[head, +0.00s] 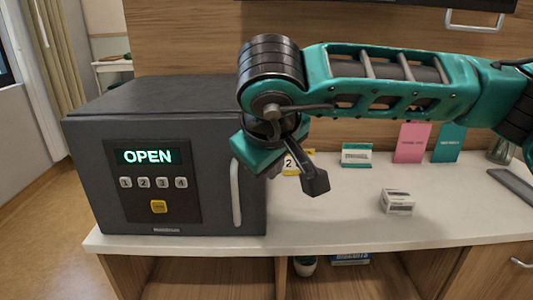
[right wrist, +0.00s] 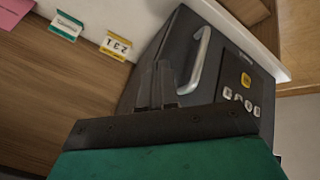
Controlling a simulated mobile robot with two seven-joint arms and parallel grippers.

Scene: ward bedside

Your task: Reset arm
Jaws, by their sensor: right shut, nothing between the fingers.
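My right arm reaches in from the right across the head view, over the counter. Its gripper (head: 312,186) is shut and empty, just right of the dark safe's handle, with a visible gap in the picture. In the right wrist view, the shut fingers (right wrist: 163,85) appear in front of the safe. The safe (head: 100,112) stands on the left of the counter. Its display reads OPEN, above number keys and a yellow button. Its door looks closed or nearly so; I cannot tell which. The safe handle (right wrist: 198,58) also shows in the right wrist view. My left gripper is not in view.
The white counter (head: 340,225) holds a small grey-and-white box (head: 397,202), a yellow number card (right wrist: 116,45), a green-and-white card (head: 356,154), a pink card (head: 411,143) and a teal card (head: 449,144). Open shelves lie below. The counter's front middle is clear.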

